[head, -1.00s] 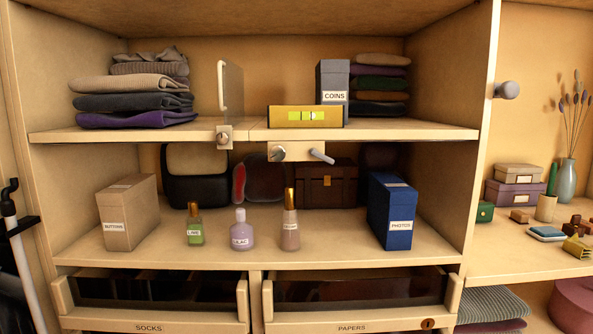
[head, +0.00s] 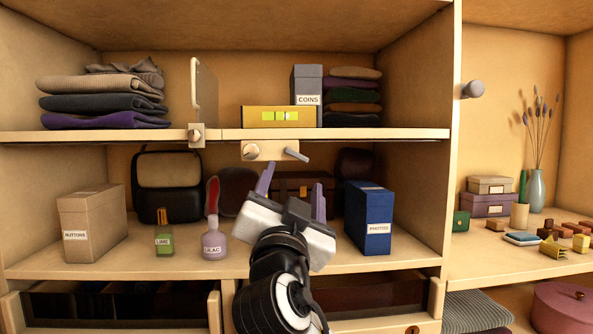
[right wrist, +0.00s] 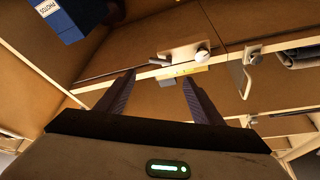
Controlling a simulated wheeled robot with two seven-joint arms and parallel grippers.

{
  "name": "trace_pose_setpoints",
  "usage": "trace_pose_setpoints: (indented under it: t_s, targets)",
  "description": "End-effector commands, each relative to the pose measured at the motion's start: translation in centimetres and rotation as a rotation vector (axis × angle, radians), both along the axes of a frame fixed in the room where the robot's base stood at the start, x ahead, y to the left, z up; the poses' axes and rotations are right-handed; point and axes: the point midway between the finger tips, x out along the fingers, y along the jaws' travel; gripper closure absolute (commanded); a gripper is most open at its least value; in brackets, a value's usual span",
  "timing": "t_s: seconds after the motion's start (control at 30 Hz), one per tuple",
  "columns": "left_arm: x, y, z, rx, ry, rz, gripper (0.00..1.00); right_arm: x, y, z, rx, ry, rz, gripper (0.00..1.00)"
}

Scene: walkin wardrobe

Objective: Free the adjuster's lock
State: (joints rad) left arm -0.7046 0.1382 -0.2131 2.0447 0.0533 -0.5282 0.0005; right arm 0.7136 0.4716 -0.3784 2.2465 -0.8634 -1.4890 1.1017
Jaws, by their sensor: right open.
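My right gripper (head: 291,191) is open and empty, just below the plate, fingers pointing up. In the right wrist view the plate (right wrist: 181,55), knob (right wrist: 202,54) and lever (right wrist: 160,62) lie beyond the fingertips (right wrist: 158,78), apart from them. My left gripper is out of view.
On the middle shelf stand the BUTTONS box (head: 92,222), LIME bottle (head: 165,236), LILAC bottle (head: 214,240) and blue PHOTOS box (head: 369,218). A brown case (head: 302,181) is partly hidden behind my gripper. A hinged panel (head: 204,96) stands left of the yellow box.

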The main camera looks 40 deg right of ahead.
Motion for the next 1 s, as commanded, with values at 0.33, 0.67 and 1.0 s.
trace_pose_setpoints:
  t_s: [0.33, 0.67, 1.0]
  targets:
    - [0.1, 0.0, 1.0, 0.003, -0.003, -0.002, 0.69, 3.6, -3.9, 2.2, -0.003, 0.002, -0.007, 0.39]
    - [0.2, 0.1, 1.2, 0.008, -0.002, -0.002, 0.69, 6.3, -6.6, 3.4, -0.002, 0.004, -0.002, 0.39]
    - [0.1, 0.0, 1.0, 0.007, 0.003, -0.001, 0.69, 6.6, -6.8, 3.4, 0.000, 0.003, 0.000, 0.41]
